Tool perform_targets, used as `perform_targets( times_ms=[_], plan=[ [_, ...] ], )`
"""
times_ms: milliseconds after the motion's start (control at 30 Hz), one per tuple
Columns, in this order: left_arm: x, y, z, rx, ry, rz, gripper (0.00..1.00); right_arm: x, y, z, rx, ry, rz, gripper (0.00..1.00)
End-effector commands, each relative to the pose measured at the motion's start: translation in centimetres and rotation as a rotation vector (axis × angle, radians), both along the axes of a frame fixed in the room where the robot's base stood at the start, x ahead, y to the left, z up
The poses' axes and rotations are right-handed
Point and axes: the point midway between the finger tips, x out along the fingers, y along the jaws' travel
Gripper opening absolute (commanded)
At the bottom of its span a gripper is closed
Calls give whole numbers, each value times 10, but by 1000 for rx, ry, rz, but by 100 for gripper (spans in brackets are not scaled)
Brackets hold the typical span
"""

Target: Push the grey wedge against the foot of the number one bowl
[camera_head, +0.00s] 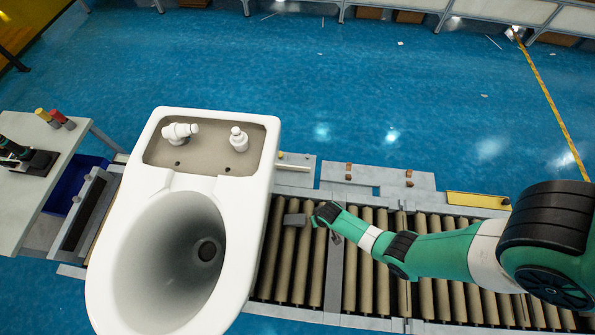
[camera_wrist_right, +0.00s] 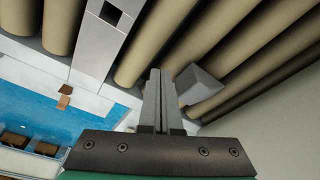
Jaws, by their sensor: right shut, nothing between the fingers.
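The white toilet bowl (camera_head: 225,185) stands upright on the roller conveyor at the left; its foot is hidden under its body in the head view. No number is legible on it. The small grey wedge (camera_head: 294,219) lies on the rollers just right of the bowl. In the right wrist view the wedge (camera_wrist_right: 197,83) is just right of my fingertips. I cannot tell whether the wedge touches the foot. My right gripper (camera_head: 310,220) is shut and empty, close beside the wedge on the side away from the bowl; its closed fingers (camera_wrist_right: 155,74) show in the wrist view.
The conveyor rollers (camera_head: 435,285) run right under my right arm. A yellow bar (camera_head: 478,200) lies along the far rail. The blue floor behind is mostly open.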

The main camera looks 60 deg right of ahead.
Motion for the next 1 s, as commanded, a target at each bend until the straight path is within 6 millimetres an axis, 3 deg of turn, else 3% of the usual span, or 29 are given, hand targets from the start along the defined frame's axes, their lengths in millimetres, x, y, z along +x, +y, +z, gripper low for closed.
perform_targets(
  times_ms=[1000],
  plan=[
    [0,0,-15,0,0,0,85,0,0,-15,0,0,0,0]
  ],
)
